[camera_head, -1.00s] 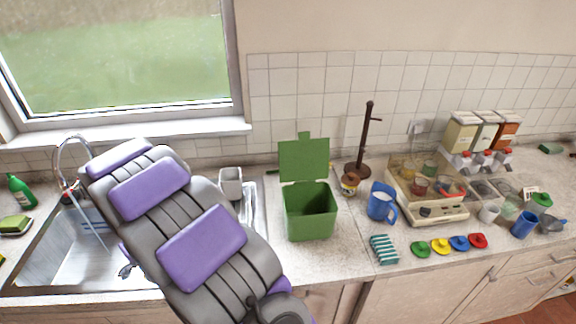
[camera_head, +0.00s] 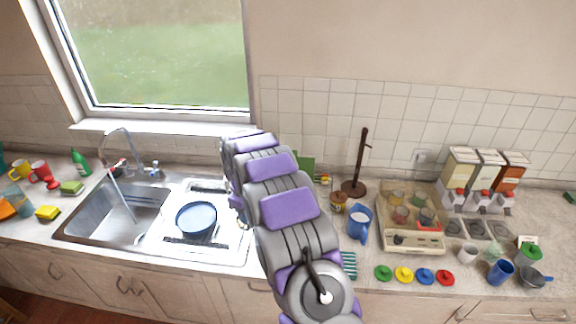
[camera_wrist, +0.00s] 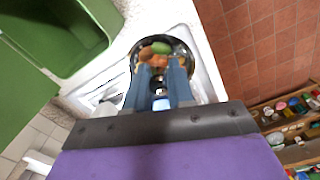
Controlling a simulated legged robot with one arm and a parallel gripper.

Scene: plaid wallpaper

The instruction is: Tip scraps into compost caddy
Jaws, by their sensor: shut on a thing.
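In the wrist view my gripper (camera_wrist: 160,88) is shut on the near edge of a shiny dark bowl (camera_wrist: 187,50). Orange, brown and green scraps (camera_wrist: 160,52) lie in the bowl. The green compost caddy (camera_wrist: 100,45) is open at the upper left of the wrist view, apart from the bowl. In the head view my arm hides most of the caddy; part of its raised green lid (camera_head: 307,166) shows beside the arm. The bowl and my gripper are hidden behind the arm there.
A blue pan (camera_head: 196,218) sits on the sink's drainer (camera_head: 228,252), left of my arm.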

